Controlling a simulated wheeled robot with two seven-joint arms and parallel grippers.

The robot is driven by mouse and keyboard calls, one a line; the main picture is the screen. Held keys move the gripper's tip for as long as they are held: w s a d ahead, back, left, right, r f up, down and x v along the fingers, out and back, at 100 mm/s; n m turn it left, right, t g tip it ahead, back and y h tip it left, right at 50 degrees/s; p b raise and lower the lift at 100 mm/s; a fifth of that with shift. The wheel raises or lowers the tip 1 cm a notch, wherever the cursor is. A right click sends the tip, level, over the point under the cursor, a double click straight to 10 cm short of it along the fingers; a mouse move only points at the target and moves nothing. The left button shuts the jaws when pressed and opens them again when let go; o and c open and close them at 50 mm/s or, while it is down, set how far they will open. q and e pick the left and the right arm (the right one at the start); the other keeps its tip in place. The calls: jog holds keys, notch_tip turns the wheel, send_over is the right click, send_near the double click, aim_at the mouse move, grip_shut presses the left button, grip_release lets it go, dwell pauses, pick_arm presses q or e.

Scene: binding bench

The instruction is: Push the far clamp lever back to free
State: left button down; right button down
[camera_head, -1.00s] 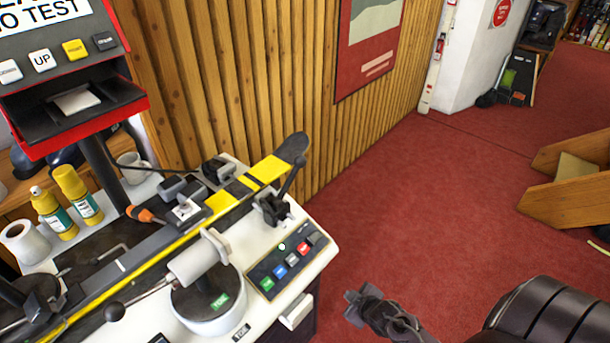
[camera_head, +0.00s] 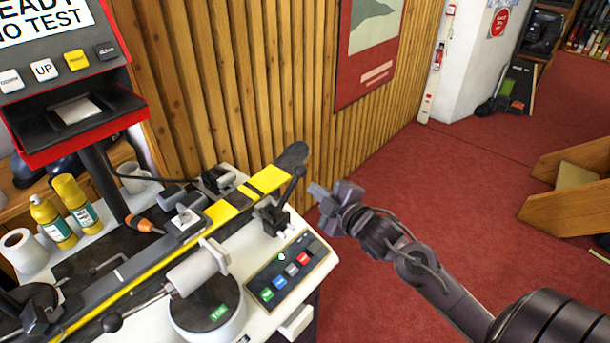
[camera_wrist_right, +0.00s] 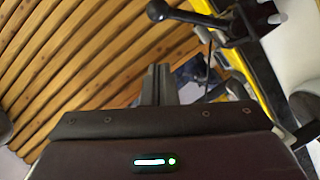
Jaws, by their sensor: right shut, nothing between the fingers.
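The far clamp (camera_head: 272,216) is a black clamp near the far end of the bench, beside the yellow-and-black ski. Its lever (camera_head: 292,187) stands up, leaning right, and ends in a dark knob. In the right wrist view a black lever (camera_wrist_right: 205,21) with a round knob shows at the top, apart from the fingers. My right gripper (camera_head: 318,192) is shut and empty, just right of the lever in the head view, with a small gap showing between them. Its closed fingers (camera_wrist_right: 156,84) show in the wrist view. My left gripper is out of view.
A button panel (camera_head: 287,271) lies on the bench in front of the clamp. The slatted wood wall (camera_head: 240,90) rises behind. Open red carpet (camera_head: 440,180) lies right.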

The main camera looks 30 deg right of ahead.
aim_at(304, 173)
jog(key=w+d+f+p, duration=0.1)
jog(key=w+f+p, duration=0.1)
jog(key=w, duration=0.7)
jog(key=shift+d+f+p, duration=0.3)
jog(key=shift+d+f, duration=0.05)
jog(key=shift+f, duration=0.1)
jog(key=shift+w+d+f+b, duration=0.2)
jog(key=shift+d+f+b, duration=0.35)
jog(key=shift+f+b, duration=0.15)
jog(key=shift+d+r, duration=0.1)
jog(key=shift+d, duration=0.15)
jog(key=shift+s+r, duration=0.15)
jog(key=shift+r, duration=0.05)
